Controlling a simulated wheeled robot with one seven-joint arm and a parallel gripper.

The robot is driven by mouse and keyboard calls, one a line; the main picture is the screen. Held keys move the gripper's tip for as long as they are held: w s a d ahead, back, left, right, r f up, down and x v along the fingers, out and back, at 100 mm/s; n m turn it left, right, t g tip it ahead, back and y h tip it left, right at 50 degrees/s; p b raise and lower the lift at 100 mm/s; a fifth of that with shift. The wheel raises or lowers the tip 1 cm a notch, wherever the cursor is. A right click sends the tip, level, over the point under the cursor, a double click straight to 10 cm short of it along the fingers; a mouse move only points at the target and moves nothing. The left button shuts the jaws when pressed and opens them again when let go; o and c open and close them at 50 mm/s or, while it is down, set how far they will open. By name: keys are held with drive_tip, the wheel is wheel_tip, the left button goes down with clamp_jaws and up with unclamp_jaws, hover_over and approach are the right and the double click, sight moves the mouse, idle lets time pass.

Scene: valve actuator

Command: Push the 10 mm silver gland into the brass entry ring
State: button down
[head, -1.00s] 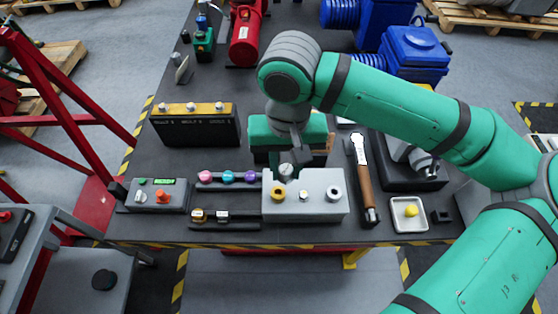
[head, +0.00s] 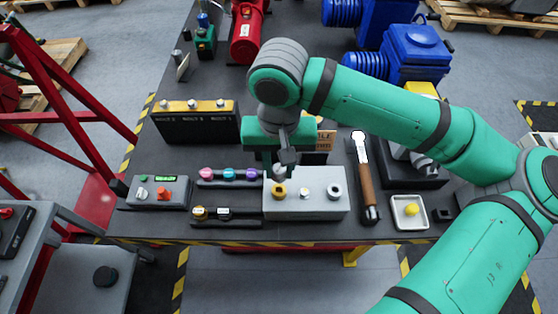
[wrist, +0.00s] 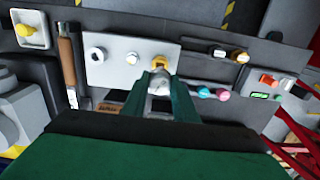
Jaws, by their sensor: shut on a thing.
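The brass entry ring (head: 279,192) sits at the left end of the light grey block's top. In the wrist view the brass ring (wrist: 159,62) shows just beyond the fingertips. My gripper (wrist: 160,88) is shut on the silver gland (wrist: 160,80), whose rounded end shows between the fingers. In the head view the gland (head: 279,174) is partly hidden by the wrist and appears just behind the brass ring. I cannot tell whether gland and ring touch; the gland does not look seated in it.
The grey block (head: 318,206) also bears a small silver fitting (head: 304,193) and a dark-holed ring (head: 334,190). A rack with pink, teal and purple pieces (head: 228,174) stands left.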

sight(279, 182)
drive_tip(key=shift+f, duration=1.75)
drive_tip(key=shift+f, duration=1)
idle(0.7)
drive_tip(key=shift+f, duration=0.25)
drive_tip(key=shift+w+f, duration=0.1)
drive_tip(key=shift+d+f, duration=0.1)
drive_tip(key=shift+f, duration=0.05)
drive_tip(key=c, duration=1.3)
unclamp_jaws()
drive_tip(key=shift+f, duration=0.1)
drive_tip(key=shift+c, duration=0.2)
